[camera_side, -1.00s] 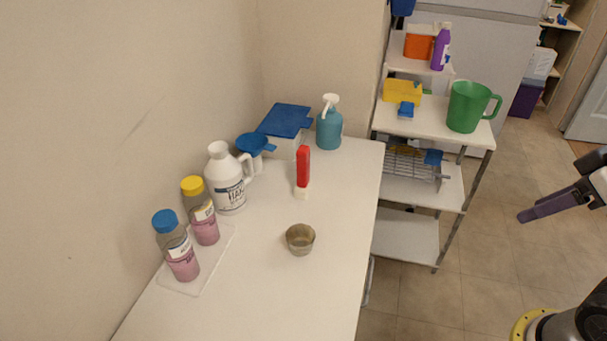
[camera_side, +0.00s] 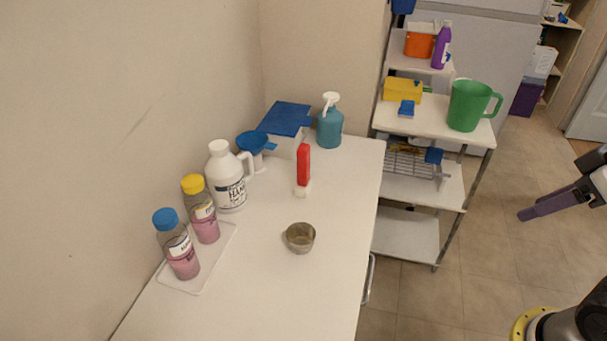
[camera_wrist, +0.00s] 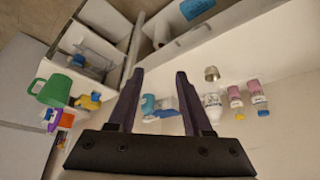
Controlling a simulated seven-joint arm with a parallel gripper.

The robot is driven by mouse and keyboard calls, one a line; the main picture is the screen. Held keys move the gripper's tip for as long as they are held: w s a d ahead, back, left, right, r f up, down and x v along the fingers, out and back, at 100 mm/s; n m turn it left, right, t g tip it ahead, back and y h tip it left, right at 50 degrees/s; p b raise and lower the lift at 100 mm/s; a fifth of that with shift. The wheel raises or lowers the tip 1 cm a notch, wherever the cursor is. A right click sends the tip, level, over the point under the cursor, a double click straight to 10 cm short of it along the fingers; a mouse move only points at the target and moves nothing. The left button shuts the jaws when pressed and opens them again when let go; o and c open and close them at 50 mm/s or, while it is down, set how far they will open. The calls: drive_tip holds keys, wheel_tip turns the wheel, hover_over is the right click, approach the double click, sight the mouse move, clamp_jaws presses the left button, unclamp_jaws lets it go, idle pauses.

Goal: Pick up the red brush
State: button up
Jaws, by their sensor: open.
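My gripper (camera_side: 552,187) is at the right edge of the side view, out over the floor and well apart from the brush. Its two dark fingers also show in the wrist view (camera_wrist: 160,72), spread apart with nothing between them.
A metal cup (camera_side: 300,237) stands in front of the brush. A white jug (camera_side: 228,180), a blue-lidded box (camera_side: 287,122), and the spray bottle (camera_side: 329,124) stand near it. A shelf rack (camera_side: 420,190) holding a green pitcher (camera_side: 468,106) stands between my gripper and the counter.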

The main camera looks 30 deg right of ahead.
drive_tip(key=o, duration=0.6)
drive_tip(key=shift+c, duration=0.2)
